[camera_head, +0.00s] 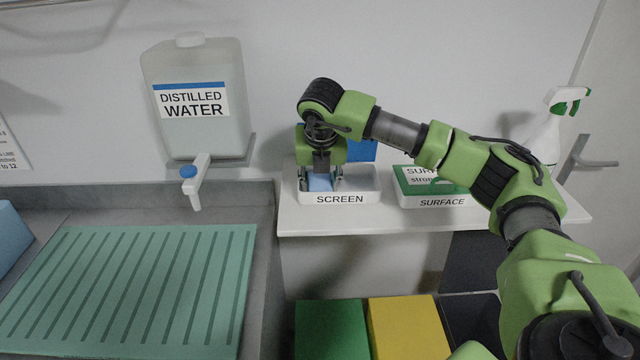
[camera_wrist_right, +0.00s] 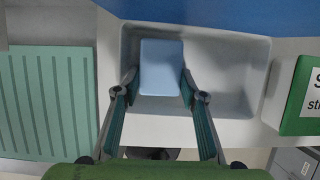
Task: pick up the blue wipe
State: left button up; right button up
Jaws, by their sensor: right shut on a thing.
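The blue wipe (camera_head: 319,182) lies in the left part of the white tray labelled SCREEN (camera_head: 367,186) on the shelf. In the right wrist view the wipe (camera_wrist_right: 161,67) is a pale blue rounded block inside the tray (camera_wrist_right: 228,50). My right gripper (camera_head: 321,184) points down into the tray, with its fingers shut on the wipe. In the wrist view the fingertips (camera_wrist_right: 160,88) are on the left and right sides of the wipe, near its front end. My left gripper is in neither view.
A green box (camera_head: 404,184) in the SURFACE tray (camera_head: 442,202) stands right of the SCREEN tray. A spray bottle (camera_head: 545,138) is behind my arm. A distilled water tank (camera_head: 195,120) with a tap hangs over the sink area and green ribbed mat (camera_head: 130,290). Green (camera_head: 331,330) and yellow (camera_head: 408,328) bins stand below.

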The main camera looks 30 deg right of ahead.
aim_at(320, 181)
jog(key=shift+r, duration=0.1)
jog(key=shift+r, duration=0.2)
jog(key=r, duration=0.1)
jog(key=r+b, duration=0.1)
jog(key=r, duration=0.1)
jog(key=shift+s+a+r+b, duration=0.1)
jog(key=shift+s+b, duration=0.1)
jog(key=shift+b, duration=0.1)
jog(key=s+a+r+b, duration=0.2)
jog(key=s+a+r, duration=0.1)
jog(key=s+r, duration=0.6)
jog(key=shift+s+a+r, duration=0.15)
jog(key=shift+s+a, duration=0.2)
jog(key=shift+s, duration=1.65)
jog(key=shift+c, duration=0.5)
